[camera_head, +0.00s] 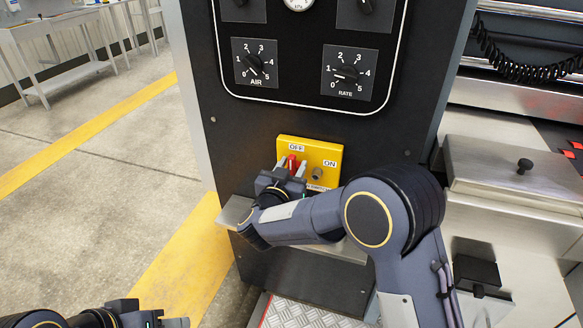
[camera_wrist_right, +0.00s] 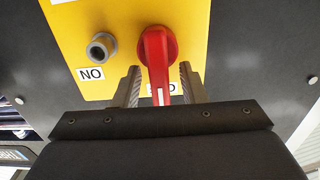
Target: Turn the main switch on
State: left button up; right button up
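The main switch is a red lever (camera_wrist_right: 157,65) on a yellow panel (camera_head: 285,143) low on the black machine front. In the right wrist view, which shows the panel upside down, the lever points toward a label it mostly hides; this seems to be the OFF label (camera_head: 296,147). The ON label (camera_head: 330,163) is beside a grey round knob (camera_wrist_right: 101,46). My right gripper (camera_wrist_right: 162,84) is open, with one finger on each side of the lever and small gaps visible. My left gripper (camera_head: 168,320) is at the bottom left edge, only partly seen, away from the panel.
Above the panel are the AIR dial (camera_head: 254,66) and the RATE dial (camera_head: 347,73). A metal ledge (camera_head: 235,212) runs just below the panel, close to my right gripper. Metal machine boxes (camera_head: 510,165) stand at the right. The floor at the left is open.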

grip_shut()
